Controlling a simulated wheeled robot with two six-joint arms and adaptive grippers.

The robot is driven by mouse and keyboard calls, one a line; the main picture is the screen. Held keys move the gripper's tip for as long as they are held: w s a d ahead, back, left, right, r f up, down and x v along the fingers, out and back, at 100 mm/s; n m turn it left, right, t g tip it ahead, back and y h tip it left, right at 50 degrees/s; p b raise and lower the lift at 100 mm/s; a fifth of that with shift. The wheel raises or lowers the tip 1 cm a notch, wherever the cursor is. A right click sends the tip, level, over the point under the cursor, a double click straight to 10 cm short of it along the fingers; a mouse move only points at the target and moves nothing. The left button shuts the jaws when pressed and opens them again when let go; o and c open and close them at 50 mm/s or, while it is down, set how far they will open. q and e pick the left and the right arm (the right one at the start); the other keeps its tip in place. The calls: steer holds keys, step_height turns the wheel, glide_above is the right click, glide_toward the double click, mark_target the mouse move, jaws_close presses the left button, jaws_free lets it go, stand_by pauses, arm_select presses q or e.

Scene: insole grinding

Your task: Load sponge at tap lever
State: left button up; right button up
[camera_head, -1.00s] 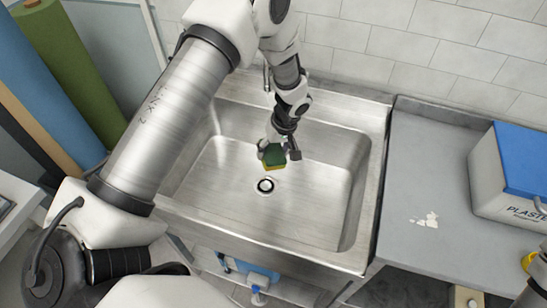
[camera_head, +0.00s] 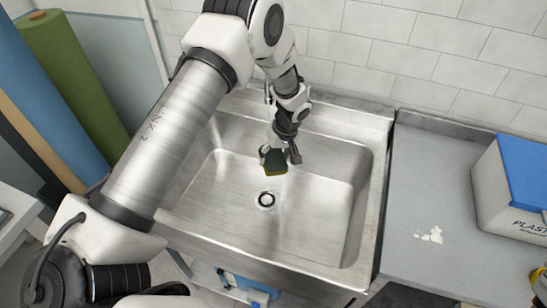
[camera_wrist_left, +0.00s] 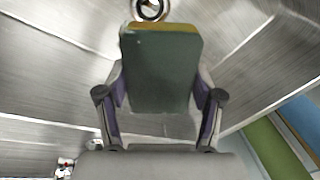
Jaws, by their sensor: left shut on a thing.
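My left gripper (camera_head: 279,157) is shut on a sponge (camera_head: 274,165) with a dark green face and a yellow layer. It holds the sponge inside the steel sink (camera_head: 320,215), above and behind the drain. In the left wrist view the sponge (camera_wrist_left: 160,70) sits between the two fingers of the gripper (camera_wrist_left: 160,98), its green face toward the camera. The tap (camera_head: 268,88) is mostly hidden behind my left arm; I cannot make out its lever. My right gripper is not in view.
The drain (camera_head: 266,200) lies in the sink floor. A grey counter (camera_head: 415,190) to the right carries a white box with a blue lid (camera_head: 525,165) and white scraps (camera_head: 430,235). Rolls of blue and green material (camera_head: 60,70) stand at the left. The right half of the basin is clear.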

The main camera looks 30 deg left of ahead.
arm_select(q)
steer(key=shift+s+d, duration=0.35)
steer(key=shift+s, duration=0.2)
steer(key=shift+s+d, duration=0.35)
steer(key=shift+s, duration=0.2)
steer(key=s+d, duration=0.1)
steer(key=s, duration=0.1)
steer(key=s+d, duration=0.2)
steer(key=shift+s+b, duration=0.1)
steer(key=shift+b, duration=0.25)
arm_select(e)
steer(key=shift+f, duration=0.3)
arm_select(q)
steer(key=shift+a, duration=0.1)
